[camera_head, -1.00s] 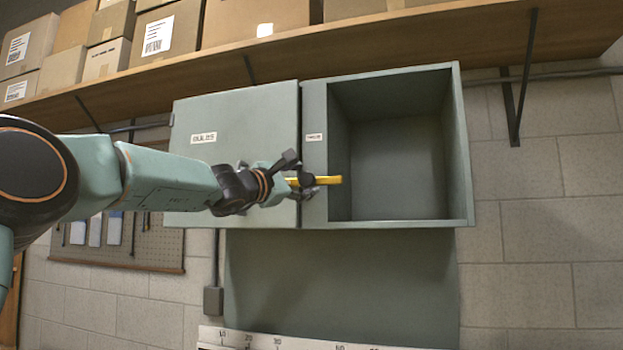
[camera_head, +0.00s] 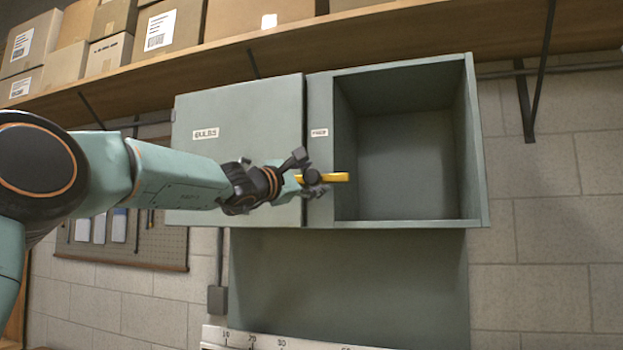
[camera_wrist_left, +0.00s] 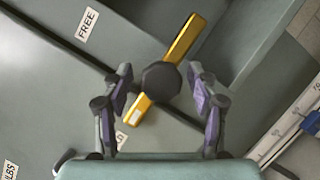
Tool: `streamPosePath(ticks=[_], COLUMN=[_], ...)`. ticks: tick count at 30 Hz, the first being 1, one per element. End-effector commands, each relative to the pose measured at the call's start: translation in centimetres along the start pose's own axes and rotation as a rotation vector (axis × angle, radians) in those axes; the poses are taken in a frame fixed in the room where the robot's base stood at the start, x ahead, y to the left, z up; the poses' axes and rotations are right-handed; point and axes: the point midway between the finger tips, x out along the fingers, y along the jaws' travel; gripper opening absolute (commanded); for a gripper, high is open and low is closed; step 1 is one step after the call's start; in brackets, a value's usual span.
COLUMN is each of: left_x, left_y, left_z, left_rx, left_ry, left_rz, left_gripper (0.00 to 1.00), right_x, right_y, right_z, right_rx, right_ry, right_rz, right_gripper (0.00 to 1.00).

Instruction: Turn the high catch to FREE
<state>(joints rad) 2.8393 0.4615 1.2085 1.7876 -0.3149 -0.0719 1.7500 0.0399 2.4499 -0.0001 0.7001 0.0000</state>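The high catch is a yellow bar (camera_head: 337,177) on a dark round hub, mounted on the strip between the shut BULBS door and the open compartment. In the head view it lies about level. In the left wrist view the catch (camera_wrist_left: 182,40) runs from upper right to lower left. The FREE label (camera_head: 319,132) is above it; it also shows at upper left in the wrist view (camera_wrist_left: 87,24). My left gripper (camera_wrist_left: 160,77) is open, its fingers on either side of the hub with gaps visible. A second label (camera_wrist_left: 121,138) near the bar's lower end is partly hidden. My right gripper is not in view.
The BULBS door (camera_head: 235,165) is left of the catch, partly behind my left arm. The open compartment (camera_head: 405,165) is empty. A wooden shelf (camera_head: 390,42) with boxes runs above. A pegboard (camera_head: 150,240) hangs at lower left.

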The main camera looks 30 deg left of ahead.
Motion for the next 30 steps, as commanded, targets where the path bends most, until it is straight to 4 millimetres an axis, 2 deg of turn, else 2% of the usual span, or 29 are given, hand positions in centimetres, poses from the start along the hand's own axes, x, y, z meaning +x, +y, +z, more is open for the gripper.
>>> streamPosePath(ticks=[2,20,30], left_x=[0.0,0.23,0.24], left_y=[0.0,0.03,0.08], left_z=[0.03,-0.09,-0.09], left_rx=[0.0,-0.001,0.0], left_ry=[0.0,0.001,0.002], left_rz=[0.0,0.001,0.002], left_gripper=[0.51,0.0,0.0], right_x=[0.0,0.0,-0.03], right_y=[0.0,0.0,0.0], right_z=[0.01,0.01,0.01], right_rx=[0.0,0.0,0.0], right_ry=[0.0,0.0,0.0], right_rz=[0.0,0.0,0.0], right_gripper=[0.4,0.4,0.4])
